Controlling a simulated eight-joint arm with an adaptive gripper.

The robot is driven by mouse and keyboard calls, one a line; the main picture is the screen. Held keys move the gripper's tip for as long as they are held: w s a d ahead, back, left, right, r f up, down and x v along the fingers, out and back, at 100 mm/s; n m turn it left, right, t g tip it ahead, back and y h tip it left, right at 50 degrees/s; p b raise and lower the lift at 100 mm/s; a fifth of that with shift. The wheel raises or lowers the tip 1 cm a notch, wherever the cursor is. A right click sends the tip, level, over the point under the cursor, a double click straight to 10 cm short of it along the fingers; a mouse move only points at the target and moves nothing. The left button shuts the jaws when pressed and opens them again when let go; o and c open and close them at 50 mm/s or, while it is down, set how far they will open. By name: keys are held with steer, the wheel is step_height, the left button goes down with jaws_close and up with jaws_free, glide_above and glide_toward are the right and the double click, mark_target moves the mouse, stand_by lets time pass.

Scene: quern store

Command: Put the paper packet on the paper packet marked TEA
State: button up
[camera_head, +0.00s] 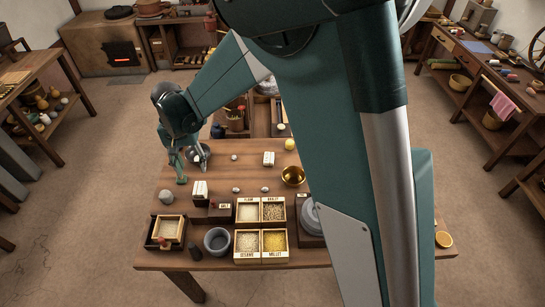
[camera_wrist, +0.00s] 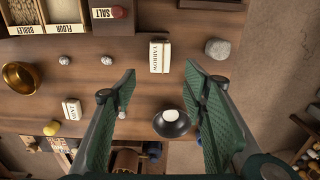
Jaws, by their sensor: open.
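One white paper packet (camera_wrist: 160,56) lies on the table near the salt box, and also shows in the head view (camera_head: 200,190). Its label is small and seems to read YARROW. A second white packet (camera_wrist: 72,109) lies farther back on the table, also in the head view (camera_head: 268,158); its label seems to read MINT. I cannot make out TEA on either. My gripper (camera_wrist: 160,71) is open and empty above the table. In the wrist view the first packet shows beyond the gap between its fingertips. In the head view my gripper (camera_head: 181,166) is at the table's left side.
A dark bowl (camera_wrist: 172,124) with a white thing in it is close to my gripper. A grey stone (camera_wrist: 217,49), small pebbles (camera_wrist: 106,60) and a golden bowl (camera_head: 293,176) stand around. Grain boxes (camera_head: 260,228) and a salt box (camera_head: 224,209) line the front.

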steer(key=s+d+r+t+y, duration=0.1)
steer(key=d+r, duration=0.7)
steer(key=d, duration=0.5)
steer(key=s+d+r+t, duration=0.2)
steer(key=d+r, duration=0.7)
steer(key=d, duration=0.3)
steer(key=s+d+r+t, duration=0.1)
steer(key=s+d+t, duration=0.1)
steer(key=s+d, duration=0.7)
steer(key=s+d+r+t+h, duration=0.1)
steer(key=s+d+t, duration=0.1)
steer(key=s+d, duration=0.6)
steer(key=d, duration=0.7)
steer(key=shift+s+r, duration=0.35)
